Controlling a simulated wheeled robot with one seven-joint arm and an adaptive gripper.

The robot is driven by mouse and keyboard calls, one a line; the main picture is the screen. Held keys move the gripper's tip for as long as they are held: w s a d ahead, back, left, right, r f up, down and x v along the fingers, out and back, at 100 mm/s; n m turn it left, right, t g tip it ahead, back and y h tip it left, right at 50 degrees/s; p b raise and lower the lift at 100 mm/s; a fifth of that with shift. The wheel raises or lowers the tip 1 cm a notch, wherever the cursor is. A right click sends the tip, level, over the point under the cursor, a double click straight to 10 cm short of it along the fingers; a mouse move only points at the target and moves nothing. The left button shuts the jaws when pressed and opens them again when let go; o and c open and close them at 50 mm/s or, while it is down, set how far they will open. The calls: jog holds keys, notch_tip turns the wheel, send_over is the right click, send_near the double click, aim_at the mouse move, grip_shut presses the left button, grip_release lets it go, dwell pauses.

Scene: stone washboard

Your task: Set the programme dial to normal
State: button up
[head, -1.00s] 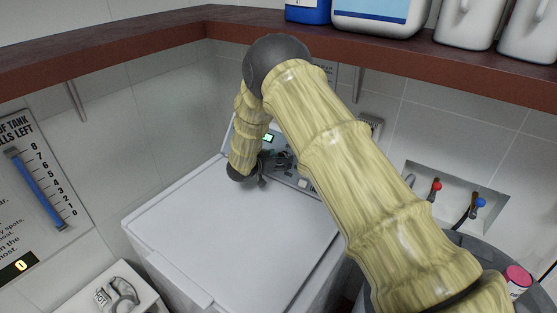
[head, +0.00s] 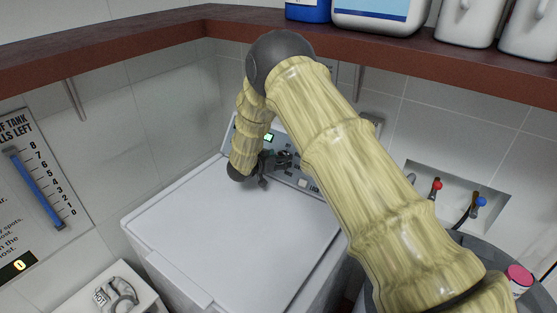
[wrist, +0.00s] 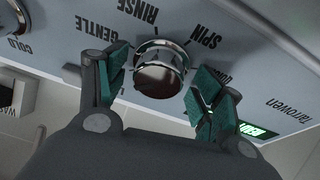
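The programme dial (wrist: 160,68) is a shiny chrome knob on the grey control panel, and the wrist view shows it upside down. GENTLE, RINSE, SPIN and a partly covered label are printed around it. I cannot see a NORMAL label, and I cannot tell where the dial points. My gripper (wrist: 160,84) is open, with one green-padded finger on each side of the dial. The left finger is close to it, and a gap shows at the right finger; contact is unclear. In the head view my gripper (head: 274,163) is at the panel, and small details there are unclear.
The white washer lid (head: 235,225) is flat and clear below my arm. A green-lit display (wrist: 258,131) and another knob (wrist: 12,18) flank the dial. A brown shelf (head: 130,48) with bottles runs above. Red and blue taps (head: 436,186) are at the right.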

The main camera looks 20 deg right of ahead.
dwell(0.3)
jog(key=v, duration=1.2)
